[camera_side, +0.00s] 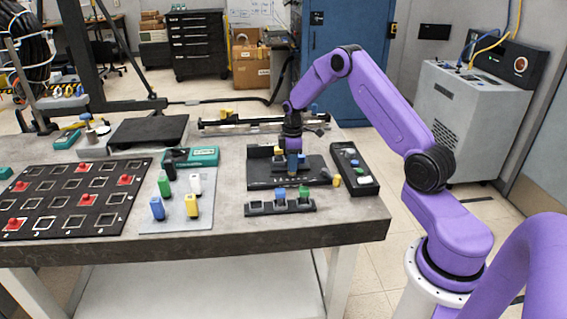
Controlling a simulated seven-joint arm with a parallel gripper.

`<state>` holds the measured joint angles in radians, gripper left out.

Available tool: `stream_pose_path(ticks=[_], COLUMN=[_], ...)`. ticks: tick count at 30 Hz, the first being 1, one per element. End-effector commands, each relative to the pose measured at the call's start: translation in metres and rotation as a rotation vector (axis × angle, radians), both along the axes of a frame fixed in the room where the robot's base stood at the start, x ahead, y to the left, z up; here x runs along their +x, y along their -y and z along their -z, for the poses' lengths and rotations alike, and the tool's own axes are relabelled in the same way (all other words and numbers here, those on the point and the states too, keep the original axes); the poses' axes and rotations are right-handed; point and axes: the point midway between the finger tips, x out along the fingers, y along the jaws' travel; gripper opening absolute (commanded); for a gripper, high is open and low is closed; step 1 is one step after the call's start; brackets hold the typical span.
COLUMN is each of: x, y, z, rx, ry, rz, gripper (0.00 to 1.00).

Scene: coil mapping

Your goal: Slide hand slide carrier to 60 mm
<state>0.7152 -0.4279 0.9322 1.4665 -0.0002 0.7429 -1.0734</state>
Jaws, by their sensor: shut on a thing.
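My purple arm reaches in from the right, and my gripper (292,150) points down over a black fixture plate (262,182) near the right end of the bench. The gripper is shut on a small piece with blue and brownish parts (292,164), at or just above the plate. The fingers and arm end hide part of it, so I cannot tell if it is the carrier. A long dark rail (250,127) lies behind the fixture. No millimetre scale is readable, so the carrier's position cannot be told.
A black strip with blue and green pieces (280,207) lies in front of the fixture. A black tray (354,168) is to its right. A grey plate with coloured blocks (181,219) and a black board with red pieces (75,215) are left. A dark slab (148,131) lies behind.

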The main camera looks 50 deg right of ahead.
Motion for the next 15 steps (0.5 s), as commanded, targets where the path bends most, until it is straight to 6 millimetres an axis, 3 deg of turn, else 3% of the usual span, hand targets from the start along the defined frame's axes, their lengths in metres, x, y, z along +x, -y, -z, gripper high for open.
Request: stream_pose_path(ticks=[3,4,5,15], x=[0.0002,0.0003,0.0004,0.0003], y=[0.0001,0.0001,0.0001,0.0001], z=[-0.0009,-0.0009,-0.0009,-0.0022], rx=[0.0,0.0,0.0,0.0], ry=[0.0,0.001,0.001,0.001], rz=[0.0,0.0,0.0,0.0], gripper=[0.02,0.34,0.44,0.45])
